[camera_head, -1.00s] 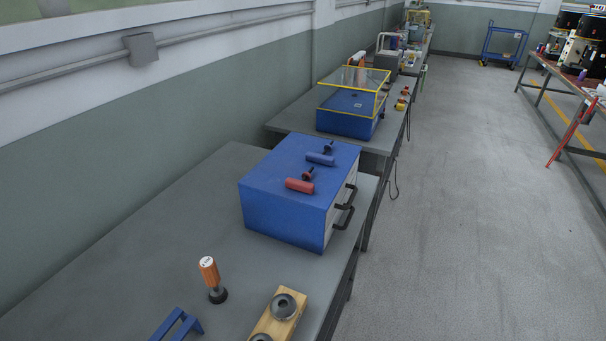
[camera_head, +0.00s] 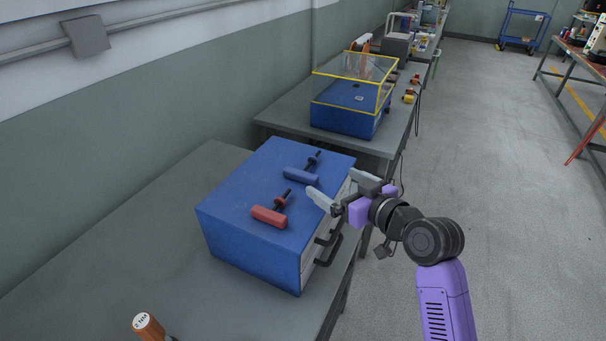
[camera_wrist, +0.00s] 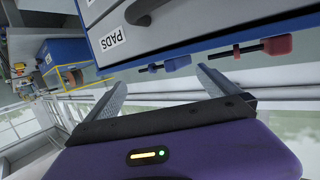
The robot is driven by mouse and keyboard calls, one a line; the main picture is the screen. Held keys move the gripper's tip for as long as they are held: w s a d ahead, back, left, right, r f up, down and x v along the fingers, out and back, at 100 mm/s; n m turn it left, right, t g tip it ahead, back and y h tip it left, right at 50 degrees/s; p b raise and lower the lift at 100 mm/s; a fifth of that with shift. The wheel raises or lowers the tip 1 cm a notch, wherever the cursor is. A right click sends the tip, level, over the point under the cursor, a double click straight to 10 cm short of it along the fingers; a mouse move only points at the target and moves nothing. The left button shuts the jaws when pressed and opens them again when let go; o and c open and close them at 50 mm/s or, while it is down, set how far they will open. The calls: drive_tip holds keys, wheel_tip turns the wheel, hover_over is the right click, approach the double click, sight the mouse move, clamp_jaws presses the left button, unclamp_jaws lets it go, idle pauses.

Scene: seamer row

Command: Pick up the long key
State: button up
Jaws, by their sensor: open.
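Two T-shaped keys lie on the top of a blue drawer box. The red-handled key (camera_head: 269,217) is nearer and the blue-handled key (camera_head: 300,176) is farther back; each has a dark shaft and a collar. The red key's shaft looks a little longer, but I cannot tell surely which is the long key. My gripper (camera_head: 333,184) is open and empty, at the box's right edge, apart from both keys. In the tilted wrist view, the red key (camera_wrist: 277,45) and the blue key (camera_wrist: 177,63) show beyond the open fingers (camera_wrist: 158,82).
A yellow-framed clear-covered blue unit (camera_head: 345,118) is behind.

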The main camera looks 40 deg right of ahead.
sight(309, 168)
drive_tip(key=shift+w+d+r+n+y, duration=0.15)
drive_tip(key=shift+w+r+n+y, duration=0.65)
drive_tip(key=shift+w+r+y, duration=0.1)
drive_tip(key=shift+w+f, duration=0.1)
drive_tip(key=shift+w, duration=0.1)
drive_tip(key=p+x, duration=0.1)
drive_tip(key=x, duration=0.6)
drive_tip(key=shift+w+a+f+p, duration=0.1)
drive_tip(key=shift+a+f+p, duration=0.15)
drive_tip(key=shift+p, duration=0.15)
drive_tip(key=shift+c, duration=0.2)
drive_tip(key=c, duration=1.2)
